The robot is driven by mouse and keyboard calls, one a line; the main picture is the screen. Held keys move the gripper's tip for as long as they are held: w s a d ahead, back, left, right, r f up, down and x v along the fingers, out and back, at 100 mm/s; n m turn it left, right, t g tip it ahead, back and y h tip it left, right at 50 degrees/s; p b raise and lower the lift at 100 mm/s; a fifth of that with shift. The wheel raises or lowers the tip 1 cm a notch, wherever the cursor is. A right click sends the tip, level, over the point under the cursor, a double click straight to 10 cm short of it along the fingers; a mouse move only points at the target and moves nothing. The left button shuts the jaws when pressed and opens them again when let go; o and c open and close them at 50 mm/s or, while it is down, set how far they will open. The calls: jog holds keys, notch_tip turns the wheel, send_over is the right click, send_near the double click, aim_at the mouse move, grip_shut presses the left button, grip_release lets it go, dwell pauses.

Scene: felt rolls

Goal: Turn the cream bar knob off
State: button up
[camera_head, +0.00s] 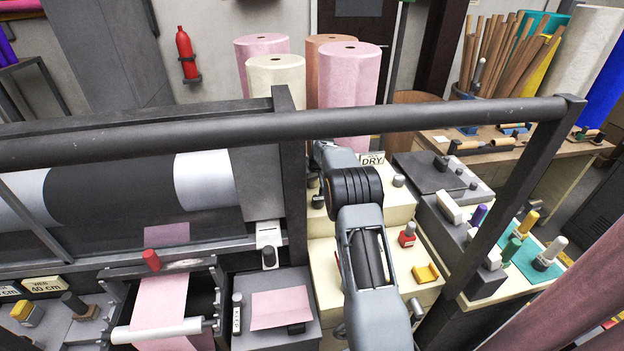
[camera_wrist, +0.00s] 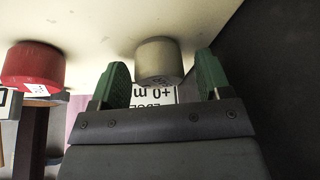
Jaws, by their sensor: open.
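In the wrist view my gripper (camera_wrist: 165,80) is open, with its two green fingertips apart. A short beige-grey round knob (camera_wrist: 158,60) shows just beyond and between the fingertips; I cannot tell whether they reach around it. I cannot tell whether it is the cream bar knob. A label (camera_wrist: 150,96) with upside-down print lies below it in the picture. In the head view my arm hides most of my gripper and what is in front of it. A pale plate with a dark knob (camera_head: 269,257) stands left of my arm.
A red round piece (camera_wrist: 32,66) is left of the fingers in the wrist view. A dark rail (camera_head: 250,130) crosses the head view, with a post beside my arm.

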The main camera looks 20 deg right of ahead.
jog(key=c, duration=0.9)
jog(key=shift+n+b, duration=0.3)
jog(key=shift+b, duration=0.05)
jog(key=shift+f+n+y+b, duration=0.15)
jog(key=shift+n+y+b, duration=0.35)
jog(key=shift+n+b, duration=0.4)
jog(key=n+y, duration=0.1)
jog(key=n, duration=0.2)
jog(key=shift+n+g, duration=0.4)
jog(key=n, duration=0.1)
jog(key=n+g+y+p, duration=0.1)
jog(key=n, duration=0.1)
jog(key=shift+r+p, duration=0.3)
jog(key=shift+r, duration=0.05)
jog(key=shift+c, duration=0.2)
jog(key=shift+f+n+g+y+p, duration=0.1)
jog(key=shift+n+g+y+p, duration=0.2)
jog(key=shift+n+p, duration=0.9)
